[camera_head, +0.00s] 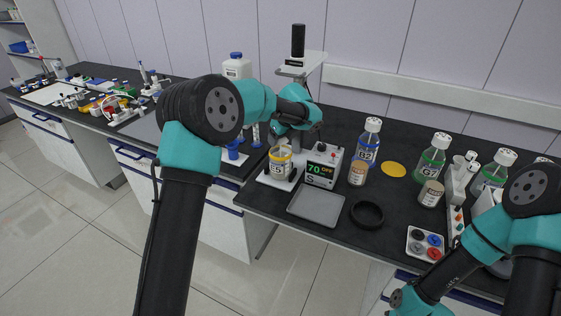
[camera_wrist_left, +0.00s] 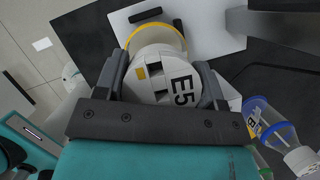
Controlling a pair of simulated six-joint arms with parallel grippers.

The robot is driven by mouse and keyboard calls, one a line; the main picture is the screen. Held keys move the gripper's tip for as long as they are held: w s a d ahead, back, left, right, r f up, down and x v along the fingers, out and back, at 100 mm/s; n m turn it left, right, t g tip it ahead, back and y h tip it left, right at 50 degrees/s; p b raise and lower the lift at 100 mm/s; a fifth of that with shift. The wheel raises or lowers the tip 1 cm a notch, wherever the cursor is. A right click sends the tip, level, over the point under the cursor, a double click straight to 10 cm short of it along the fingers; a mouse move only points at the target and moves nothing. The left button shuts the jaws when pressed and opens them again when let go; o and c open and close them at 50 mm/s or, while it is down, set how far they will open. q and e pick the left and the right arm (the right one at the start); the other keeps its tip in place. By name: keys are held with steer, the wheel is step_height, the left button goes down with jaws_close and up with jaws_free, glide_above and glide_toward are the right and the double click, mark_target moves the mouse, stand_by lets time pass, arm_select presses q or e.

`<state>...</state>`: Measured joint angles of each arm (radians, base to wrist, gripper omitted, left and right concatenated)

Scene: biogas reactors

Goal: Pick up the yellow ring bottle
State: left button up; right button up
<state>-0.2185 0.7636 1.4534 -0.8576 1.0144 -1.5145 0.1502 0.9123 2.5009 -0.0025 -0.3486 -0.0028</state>
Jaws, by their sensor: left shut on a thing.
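The yellow ring bottle (camera_head: 281,163), a clear vessel with a yellow ring and a label ending in 5, is at the white plate of the device with a 70 OFF display. In the left wrist view the bottle (camera_wrist_left: 163,75) shows its E5 label and yellow ring. My left gripper (camera_head: 292,143) is shut on it, with one finger on each side in the left wrist view (camera_wrist_left: 163,88). Whether its base touches the plate I cannot tell. My right arm shows at the lower right, but its gripper fingers are not in view.
A blue-ringed bottle (camera_head: 368,140) and a small brown-labelled jar (camera_head: 358,172) stand to the right. A flat yellow disc (camera_head: 393,170), a grey tray (camera_head: 316,206) and a black ring (camera_head: 367,214) lie on the dark bench. A green-ringed bottle (camera_head: 433,155) stands farther right.

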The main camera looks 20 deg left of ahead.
arm_select(q)
jaws_close()
steer(key=shift+r, duration=0.2)
stand_by(0.4)
steer(key=shift+r, duration=1.45)
steer(key=shift+s+r, duration=0.1)
steer(key=shift+r, duration=0.15)
steer(key=s+d, duration=0.2)
steer(key=s, duration=0.5)
steer(key=s+d+r, duration=0.1)
steer(key=s+d, duration=0.1)
steer(key=s, duration=0.6)
steer(key=shift+d+r, duration=0.15)
steer(key=shift+d, duration=0.1)
